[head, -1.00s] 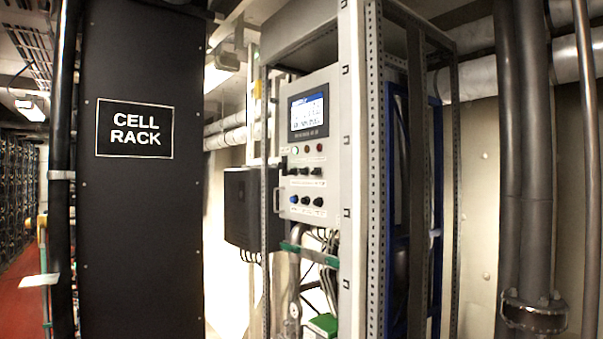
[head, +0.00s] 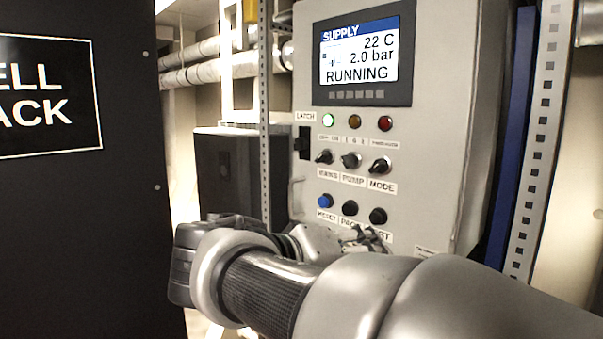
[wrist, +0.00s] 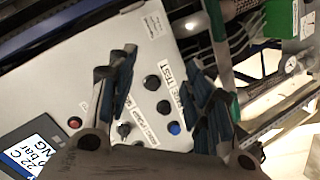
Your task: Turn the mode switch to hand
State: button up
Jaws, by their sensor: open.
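The mode switch (head: 380,166) is a black rotary knob, rightmost in the selector row on the grey control panel (head: 440,140). Its label reads MODE; its position lettering is too blurred to read. My gripper (wrist: 160,65) is open and empty in the wrist view, its two dark fingers spread in front of the panel. Between the fingers show a black button (wrist: 150,82), another black button (wrist: 162,107) and the blue reset button (wrist: 174,128). The mode switch seems hidden behind the left finger there. In the head view the gripper is mostly hidden, low by the panel.
The pump switch (head: 350,160) is close left of the mode switch. The display (head: 361,58) reads RUNNING, and a green lamp (head: 328,121) is lit. A perforated rack post (head: 264,110) stands left of the panel. A black cell rack (head: 120,230) stands farther left.

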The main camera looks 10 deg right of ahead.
jog(key=w+a+r+m+t+h+p, duration=0.1)
jog(key=w+a+r+t+h+p, duration=0.2)
jog(key=a+r, duration=0.5)
send_near(374, 168)
jog(key=x, duration=0.9)
jog(key=shift+w+d+p, duration=0.15)
jog(key=shift+w+p, duration=0.05)
jog(key=shift+p, duration=0.1)
jog(key=c, duration=1)
